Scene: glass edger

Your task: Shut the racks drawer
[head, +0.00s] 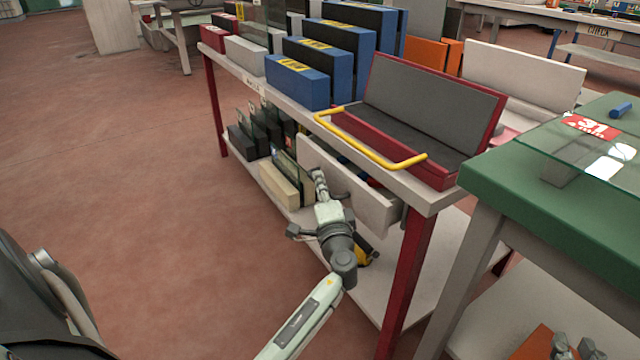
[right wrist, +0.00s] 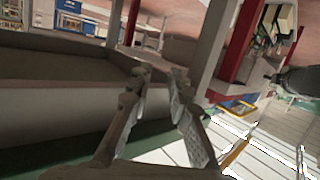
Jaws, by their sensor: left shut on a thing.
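The pale drawer (head: 372,203) under the rack table's top stands partly pulled out in the head view. Small blue and red things show in the gap behind its front. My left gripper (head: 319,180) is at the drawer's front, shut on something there. The exact grip is hidden, but it looks like the drawer's handle. My right gripper (right wrist: 161,78) shows in the right wrist view with its two fingers apart and nothing between them.
The white rack table (head: 432,196) carries blue racks (head: 297,85) and a red-edged tray (head: 447,165) with a yellow bar handle (head: 370,147). A green table (head: 500,178) with a glass sheet (head: 600,135) stands close at right. The floor at left is clear.

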